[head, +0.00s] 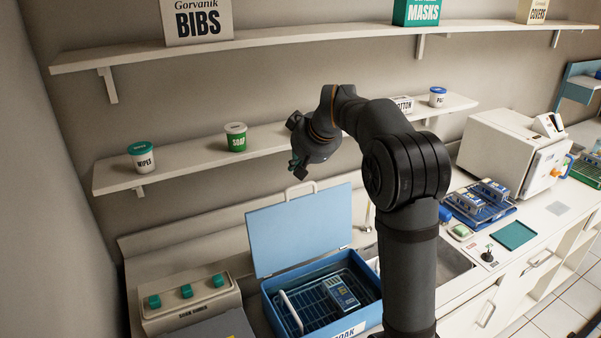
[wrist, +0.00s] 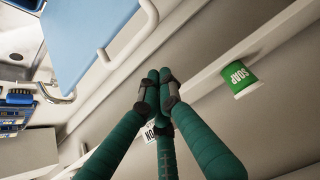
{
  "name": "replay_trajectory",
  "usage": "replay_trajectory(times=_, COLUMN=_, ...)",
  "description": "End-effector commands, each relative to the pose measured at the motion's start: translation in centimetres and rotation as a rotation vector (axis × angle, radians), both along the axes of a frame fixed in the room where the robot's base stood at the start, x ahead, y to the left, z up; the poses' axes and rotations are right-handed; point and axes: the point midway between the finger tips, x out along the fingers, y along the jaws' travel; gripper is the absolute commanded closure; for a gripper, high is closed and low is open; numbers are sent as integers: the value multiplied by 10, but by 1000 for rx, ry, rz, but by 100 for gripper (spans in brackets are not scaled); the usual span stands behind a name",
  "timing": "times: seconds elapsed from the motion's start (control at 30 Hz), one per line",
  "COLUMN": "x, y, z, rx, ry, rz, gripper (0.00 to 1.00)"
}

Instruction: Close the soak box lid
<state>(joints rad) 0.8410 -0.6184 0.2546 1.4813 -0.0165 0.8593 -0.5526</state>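The blue soak box (head: 268,287) stands on the counter in the head view. Its light blue lid (head: 300,232) is raised, upright and leaning slightly back, with a pale handle (head: 300,189) at its top edge. Inside are a wire basket and a blue-labelled pack (head: 342,291). My gripper (head: 296,166) is above the lid, close to the handle in the picture but apart from it. In the wrist view the lid (wrist: 88,38) and its handle (wrist: 132,36) are at upper left. My gripper's teal fingers (wrist: 160,88) are drawn together, empty.
A wall shelf (head: 265,146) behind my arm carries a soap tub (head: 236,138) and a wipes tub (head: 141,156). A unit with green knobs (head: 187,292) stands left of the box. A sink (head: 450,263) and blue tray (head: 478,214) are to the right.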

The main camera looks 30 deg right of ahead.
Motion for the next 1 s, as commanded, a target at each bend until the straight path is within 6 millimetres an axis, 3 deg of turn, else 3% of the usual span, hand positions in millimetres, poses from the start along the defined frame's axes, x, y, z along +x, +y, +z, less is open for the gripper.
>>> replay_trajectory(times=0.1, x=15, y=0, z=-18, rx=1, ry=5, rz=0, gripper=100)
replay_trajectory(times=0.4, x=-21, y=0, z=-15, rx=1, ry=-1, rz=-1, gripper=100)
replay_trajectory(times=1.0, x=-33, y=-8, z=-17, rx=0, ry=-2, rz=-14, gripper=100)
